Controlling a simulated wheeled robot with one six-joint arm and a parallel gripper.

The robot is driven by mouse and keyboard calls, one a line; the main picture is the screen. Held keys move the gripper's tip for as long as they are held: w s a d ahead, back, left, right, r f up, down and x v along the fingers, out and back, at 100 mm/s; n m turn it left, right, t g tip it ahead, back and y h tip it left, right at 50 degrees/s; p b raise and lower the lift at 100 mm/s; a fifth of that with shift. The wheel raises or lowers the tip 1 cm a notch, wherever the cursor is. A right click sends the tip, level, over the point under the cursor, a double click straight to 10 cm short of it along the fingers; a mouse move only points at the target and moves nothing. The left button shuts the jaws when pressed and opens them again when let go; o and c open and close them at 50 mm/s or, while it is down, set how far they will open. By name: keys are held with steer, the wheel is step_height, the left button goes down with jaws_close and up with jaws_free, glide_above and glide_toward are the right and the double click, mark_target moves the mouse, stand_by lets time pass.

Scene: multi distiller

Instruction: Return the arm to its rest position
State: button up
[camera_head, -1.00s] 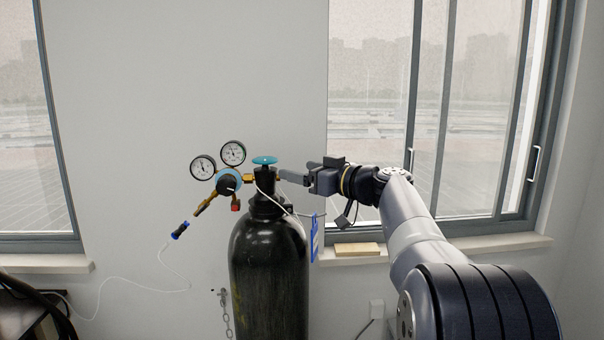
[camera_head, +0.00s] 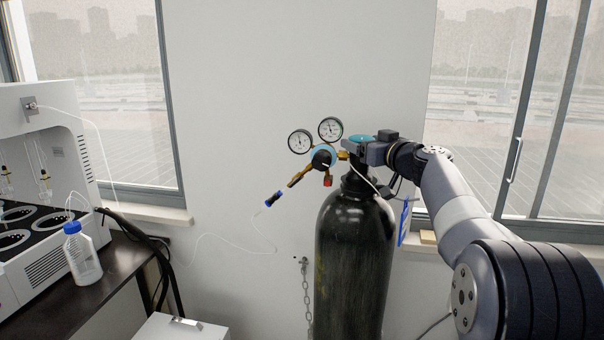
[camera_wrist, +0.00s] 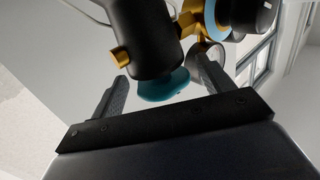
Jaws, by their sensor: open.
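My gripper (camera_head: 362,147) is at the top of a black gas cylinder (camera_head: 355,255), right at its teal valve knob (camera_head: 361,139). In the wrist view my gripper (camera_wrist: 160,70) is open. The teal knob (camera_wrist: 165,87) lies between its two spread fingers, with a visible gap on each side. The black valve body (camera_wrist: 148,38) shows beyond the knob. My arm reaches in from the lower right of the head view, bent and away from my body.
Two round gauges (camera_head: 331,129) and a brass regulator (camera_head: 308,172) sit left of the valve. A blue tag (camera_head: 404,222) hangs on the right. At left, a white distiller (camera_head: 35,150) and a blue-capped bottle (camera_head: 82,255) stand on a dark table (camera_head: 120,258).

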steer(key=shift+a+m+t+h+b, duration=0.2)
steer(key=shift+m+t+h+b, duration=0.4)
steer(key=shift+m+h, duration=0.6)
steer(key=shift+h, duration=0.4)
steer(key=shift+d, duration=0.1)
